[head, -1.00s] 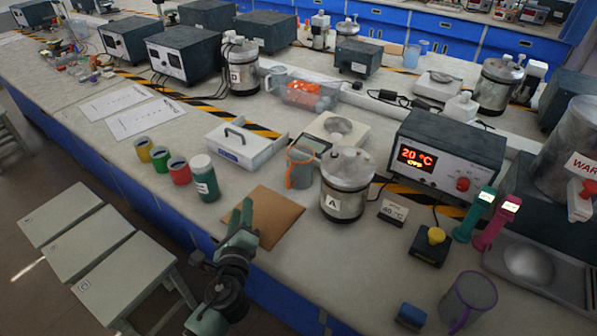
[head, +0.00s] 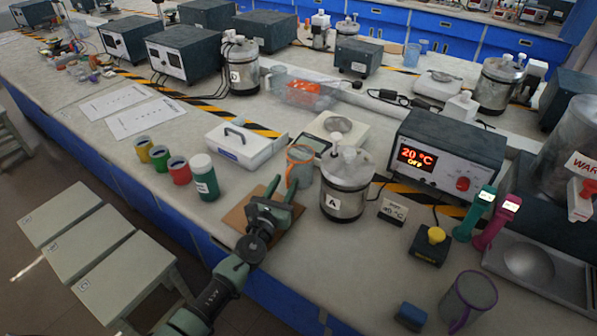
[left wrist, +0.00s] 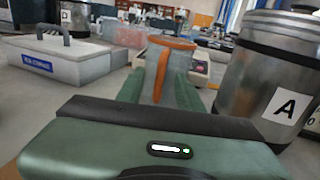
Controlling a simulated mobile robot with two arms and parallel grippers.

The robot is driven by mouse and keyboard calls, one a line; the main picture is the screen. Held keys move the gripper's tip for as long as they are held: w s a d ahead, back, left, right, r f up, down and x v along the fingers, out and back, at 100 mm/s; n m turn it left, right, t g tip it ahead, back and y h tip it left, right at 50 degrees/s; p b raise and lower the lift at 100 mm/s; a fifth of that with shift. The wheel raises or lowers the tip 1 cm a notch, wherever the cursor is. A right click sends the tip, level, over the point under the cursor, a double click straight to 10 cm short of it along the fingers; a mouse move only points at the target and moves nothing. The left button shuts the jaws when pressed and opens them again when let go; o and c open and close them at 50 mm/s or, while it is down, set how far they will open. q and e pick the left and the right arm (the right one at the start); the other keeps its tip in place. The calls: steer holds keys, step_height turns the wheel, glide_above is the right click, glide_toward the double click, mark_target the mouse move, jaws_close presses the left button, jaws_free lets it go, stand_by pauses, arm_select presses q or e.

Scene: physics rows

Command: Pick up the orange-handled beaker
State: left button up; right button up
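The beaker (head: 299,160) is grey and translucent, with an orange rim and handle. It stands upright on the bench, left of the metal vessel marked A. In the left wrist view the beaker (left wrist: 183,62) is straight ahead, its orange handle facing me. My left gripper (head: 284,188) is open and empty, just in front of the beaker above the brown mat. In the left wrist view its green fingers (left wrist: 160,90) reach toward the handle, which appears between them. I cannot tell whether they touch it. My right gripper is not in view.
The vessel A (head: 346,183) stands close on the right. A white lidded box (head: 245,147) and a balance (head: 347,128) stand behind. A green bottle (head: 204,178) and several coloured cups are left. The brown mat (head: 235,215) lies at the bench's front edge.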

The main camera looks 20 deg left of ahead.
arm_select(q)
jaws_close()
stand_by(1.5)
